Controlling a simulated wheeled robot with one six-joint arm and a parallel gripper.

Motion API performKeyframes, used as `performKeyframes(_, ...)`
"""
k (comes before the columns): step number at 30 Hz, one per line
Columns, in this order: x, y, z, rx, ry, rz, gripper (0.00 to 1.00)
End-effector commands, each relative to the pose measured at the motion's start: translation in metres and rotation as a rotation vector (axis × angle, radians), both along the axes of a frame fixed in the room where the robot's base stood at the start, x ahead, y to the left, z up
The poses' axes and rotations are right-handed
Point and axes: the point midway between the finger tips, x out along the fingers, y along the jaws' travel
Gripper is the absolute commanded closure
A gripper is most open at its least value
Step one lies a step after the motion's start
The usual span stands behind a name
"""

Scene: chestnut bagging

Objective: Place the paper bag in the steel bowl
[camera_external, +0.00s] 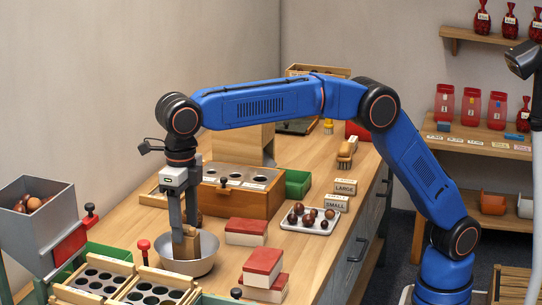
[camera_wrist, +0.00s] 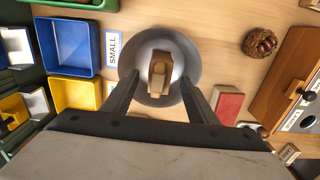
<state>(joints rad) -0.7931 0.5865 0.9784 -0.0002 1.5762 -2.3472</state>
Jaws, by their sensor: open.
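The steel bowl (camera_external: 205,265) stands on the wooden bench top. It shows below my gripper in the wrist view (camera_wrist: 190,62). The brown paper bag (camera_external: 192,246) is in the bowl, roughly upright, and its top shows in the wrist view (camera_wrist: 159,68). My gripper (camera_external: 184,226) points down over the bowl. In the wrist view its two fingers (camera_wrist: 159,82) are spread, one on each side of the bag, with visible gaps between. The lower part of the bag is partly hidden by the bowl's rim and a finger in the external view.
Red-topped boxes (camera_external: 246,231) stand right of the bowl. A white tray (camera_external: 305,226) of chestnuts and a wooden box (camera_external: 258,203) with round wells lie behind. A grey hopper (camera_external: 45,230) and wooden hole trays (camera_external: 110,272) crowd the left front. A blue bin (camera_wrist: 73,46) is beside the SMALL sign.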

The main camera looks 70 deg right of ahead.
Motion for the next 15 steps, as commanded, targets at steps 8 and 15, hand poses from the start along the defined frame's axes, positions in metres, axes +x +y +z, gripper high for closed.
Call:
performKeyframes(8, 0.001, 0.001, 0.037, 0.001, -0.001, 0.000, 0.47)
performKeyframes(15, 0.000, 0.000, 0.045, 0.000, 0.000, 0.000, 0.47)
